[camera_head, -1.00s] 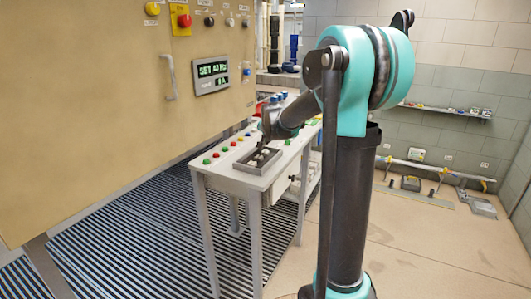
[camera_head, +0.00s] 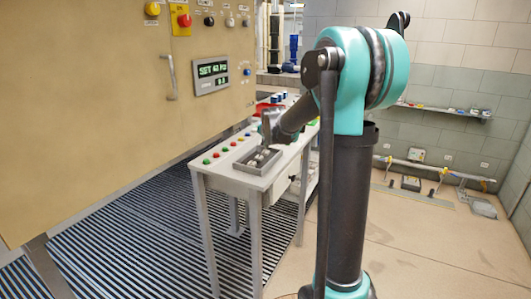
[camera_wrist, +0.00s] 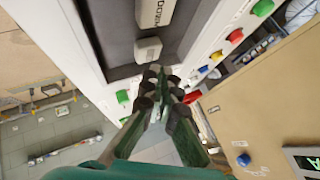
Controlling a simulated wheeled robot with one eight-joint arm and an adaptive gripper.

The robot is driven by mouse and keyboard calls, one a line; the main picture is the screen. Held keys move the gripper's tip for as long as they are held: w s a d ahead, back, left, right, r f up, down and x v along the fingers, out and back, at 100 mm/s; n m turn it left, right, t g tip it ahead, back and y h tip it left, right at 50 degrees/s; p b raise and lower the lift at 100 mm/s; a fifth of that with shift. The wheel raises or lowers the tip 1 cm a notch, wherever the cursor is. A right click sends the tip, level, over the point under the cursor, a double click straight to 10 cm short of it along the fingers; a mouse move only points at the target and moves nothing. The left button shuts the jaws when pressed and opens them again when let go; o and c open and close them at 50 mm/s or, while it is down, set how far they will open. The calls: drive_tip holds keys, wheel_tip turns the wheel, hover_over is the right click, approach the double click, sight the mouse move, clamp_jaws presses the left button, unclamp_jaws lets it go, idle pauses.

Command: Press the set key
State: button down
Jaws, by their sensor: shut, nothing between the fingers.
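My gripper (camera_wrist: 157,78) is shut and empty, with its tips together in the wrist view. It is over the dark grey tray (camera_head: 247,167) on the narrow table. Small pale keys (camera_head: 263,157) lie in the tray. In the wrist view, one pale key with dark lettering (camera_wrist: 155,12) is at the top, and a smaller pale key (camera_wrist: 147,50) is just above my fingertips. I cannot read the lettering surely, nor tell which is the set key or whether my tips touch one. The panel display (camera_head: 212,71) shows green text starting with "SET".
Coloured buttons (camera_head: 225,149) line the table (camera_head: 231,177) left of the tray. The tan panel (camera_head: 90,110) stands at the left, with a red button (camera_head: 184,20) and a handle (camera_head: 171,77). Open floor (camera_head: 425,245) lies to the right. A wall shelf (camera_head: 445,110) is behind.

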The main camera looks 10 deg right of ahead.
sight(266, 152)
drive_tip(key=shift+f, duration=0.15)
idle(0.6)
drive_tip(key=shift+f, duration=0.3)
drive_tip(key=shift+f, duration=0.45)
idle(0.8)
drive_tip(key=shift+r, duration=0.9)
drive_tip(key=shift+r, duration=2.5)
